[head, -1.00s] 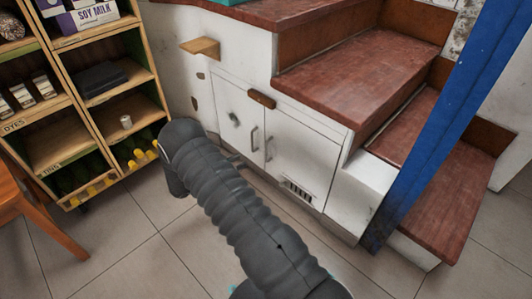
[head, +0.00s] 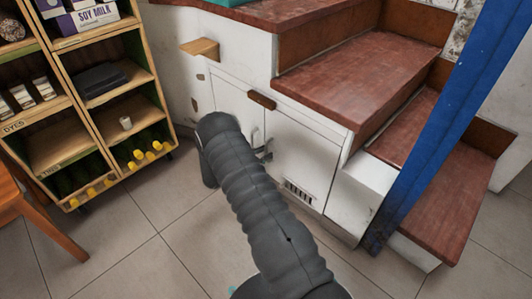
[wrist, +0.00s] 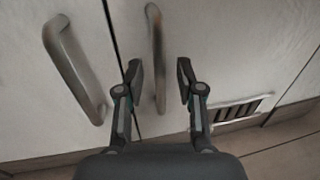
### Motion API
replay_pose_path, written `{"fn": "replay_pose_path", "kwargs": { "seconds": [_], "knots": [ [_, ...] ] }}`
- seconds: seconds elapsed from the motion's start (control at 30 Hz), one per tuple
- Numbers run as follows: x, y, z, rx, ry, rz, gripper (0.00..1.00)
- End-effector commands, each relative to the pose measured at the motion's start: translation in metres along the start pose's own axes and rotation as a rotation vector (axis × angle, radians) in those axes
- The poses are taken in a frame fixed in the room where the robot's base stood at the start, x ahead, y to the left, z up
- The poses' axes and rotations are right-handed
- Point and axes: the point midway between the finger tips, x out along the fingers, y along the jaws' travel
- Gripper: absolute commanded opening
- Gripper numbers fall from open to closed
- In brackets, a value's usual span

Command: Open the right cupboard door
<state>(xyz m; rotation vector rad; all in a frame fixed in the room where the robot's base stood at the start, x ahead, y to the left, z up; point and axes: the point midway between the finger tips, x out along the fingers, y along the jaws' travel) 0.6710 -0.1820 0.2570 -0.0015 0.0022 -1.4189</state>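The right cupboard door (head: 308,165) is white, with a vent grille low down, and looks closed. Its upright metal bar handle (wrist: 155,50) is near the door's left edge. My gripper (wrist: 160,72) is open, and this handle shows between its two fingers, nearer the left one. I cannot tell whether either finger touches it. The left door (wrist: 40,105) also looks closed; its handle (wrist: 72,68) is left of my gripper. In the head view my gripper (head: 262,154) is mostly hidden behind my arm, close to the handles.
A wooden shelf unit (head: 105,75) with jars and yellow-capped bottles stands at left. Red-brown stair treads (head: 365,75) rise above and right of the cupboard. A blue post (head: 450,100) leans at right. Tiled floor (head: 130,240) lies clear in front.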

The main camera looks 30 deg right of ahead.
Motion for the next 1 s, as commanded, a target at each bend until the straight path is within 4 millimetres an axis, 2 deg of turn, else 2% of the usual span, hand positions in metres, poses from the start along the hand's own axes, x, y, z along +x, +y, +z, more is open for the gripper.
{"fn": "replay_pose_path", "kwargs": {
  "seconds": [0.2, 0.47, 0.6, 0.63, 1.0],
  "knots": [
    [0.0128, 0.0000, 0.0000, 0.000, 0.000, 0.000, 0.37],
    [0.0137, -0.0001, 0.0000, 0.000, 0.000, 0.000, 0.37],
    [0.0136, -0.0002, 0.0000, 0.000, 0.000, 0.000, 0.05],
    [0.0136, -0.0001, 0.0000, 0.000, 0.000, 0.000, 0.00],
    [0.0108, -0.0007, 0.0002, -0.001, 0.000, 0.009, 0.00]
  ]
}}
